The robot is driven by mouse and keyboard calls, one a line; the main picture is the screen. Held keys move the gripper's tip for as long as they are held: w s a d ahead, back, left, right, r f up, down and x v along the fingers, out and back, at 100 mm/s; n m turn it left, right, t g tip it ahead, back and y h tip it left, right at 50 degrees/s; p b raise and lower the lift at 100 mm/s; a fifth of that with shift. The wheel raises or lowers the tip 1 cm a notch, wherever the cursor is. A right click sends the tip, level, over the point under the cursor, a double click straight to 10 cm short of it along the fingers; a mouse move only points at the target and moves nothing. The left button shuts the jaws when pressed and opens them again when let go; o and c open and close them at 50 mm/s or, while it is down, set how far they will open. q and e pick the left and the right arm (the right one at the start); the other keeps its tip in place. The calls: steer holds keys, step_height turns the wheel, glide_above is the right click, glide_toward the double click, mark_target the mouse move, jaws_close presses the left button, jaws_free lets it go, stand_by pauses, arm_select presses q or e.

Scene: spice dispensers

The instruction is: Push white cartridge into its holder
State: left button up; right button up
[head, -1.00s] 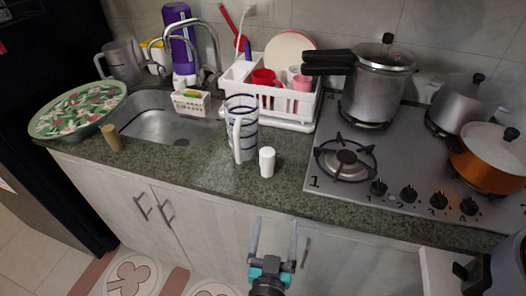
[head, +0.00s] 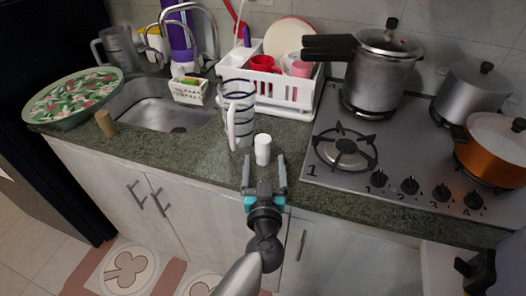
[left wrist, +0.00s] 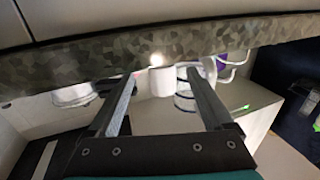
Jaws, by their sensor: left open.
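The white cartridge (head: 262,149), a small upright cylinder, stands on the green stone counter near its front edge. It also shows in the left wrist view (left wrist: 162,82), upside down, between my two fingers. My left gripper (head: 263,160) is open and empty, with its fingertips near the counter's front edge, just on the near side of the cartridge. I cannot tell whether they touch it. A brown cylinder (head: 105,123) stands at the left by the sink. No holder for the cartridge can be made out. My right gripper is not in view.
A clear pitcher with dark stripes (head: 238,118) stands just left of and behind the cartridge. A white dish rack (head: 292,98) is behind, and the stove (head: 408,158) is to the right. The sink (head: 160,106) is left.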

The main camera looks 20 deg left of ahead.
mark_target(263, 154)
arm_select(q)
steer(key=b+x, duration=0.2)
steer(key=x, duration=0.3)
steer(key=shift+s+a+r, duration=0.1)
steer(key=shift+r, duration=0.1)
jaws_close()
stand_by(0.5)
